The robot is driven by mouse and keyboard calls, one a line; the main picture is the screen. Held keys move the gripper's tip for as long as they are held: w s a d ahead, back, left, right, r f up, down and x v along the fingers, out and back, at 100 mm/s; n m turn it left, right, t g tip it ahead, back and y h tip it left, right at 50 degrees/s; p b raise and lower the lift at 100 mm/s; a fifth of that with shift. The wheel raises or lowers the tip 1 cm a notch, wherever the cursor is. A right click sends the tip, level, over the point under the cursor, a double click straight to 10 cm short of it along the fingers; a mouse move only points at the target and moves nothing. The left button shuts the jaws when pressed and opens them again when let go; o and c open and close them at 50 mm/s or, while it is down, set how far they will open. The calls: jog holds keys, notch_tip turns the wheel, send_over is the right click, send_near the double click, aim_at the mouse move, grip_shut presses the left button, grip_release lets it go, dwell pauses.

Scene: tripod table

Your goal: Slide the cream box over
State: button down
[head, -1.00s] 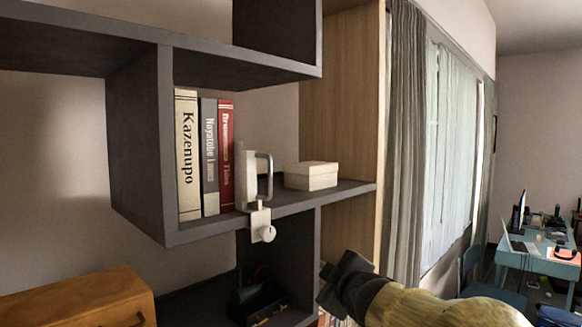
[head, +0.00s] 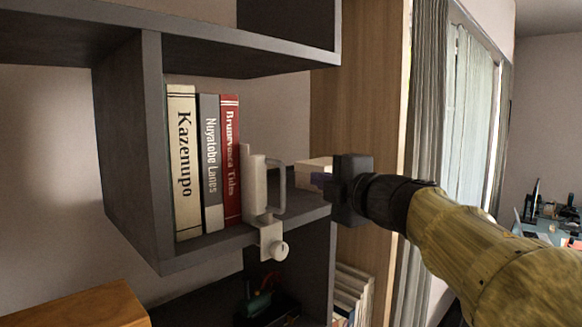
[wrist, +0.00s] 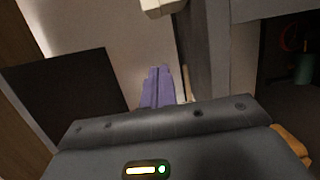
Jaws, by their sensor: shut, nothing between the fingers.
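The cream box (head: 312,166) sits on the grey shelf (head: 205,250), near its right end. Its right part is hidden behind my gripper in the head view. A cream block at the top edge of the wrist view (wrist: 157,7) looks like the same box, mostly cut off. The fingers also show in the wrist view (wrist: 157,88). I cannot tell whether they touch the box.
A white clamp bracket with a handle (head: 262,205) is fixed on the shelf edge, left of the box. Several upright books (head: 207,160) stand left of it. A wooden panel (head: 350,110) stands behind the shelf's right end. An orange wooden cabinet (head: 85,305) is at lower left.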

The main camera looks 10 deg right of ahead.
aim_at(303, 169)
jog(key=p+x, duration=0.1)
jog(key=x, duration=0.4)
jog(key=p+x, duration=0.2)
jog(key=x, duration=0.3)
jog(key=shift+r, duration=0.25)
jog(key=d, duration=0.1)
jog(key=w+d+p, duration=0.1)
jog(key=d, duration=0.1)
jog(key=shift+w+d, duration=0.25)
jog(key=shift+w, duration=0.15)
jog(key=shift+a, duration=0.2)
jog(key=shift+w+d, duration=0.15)
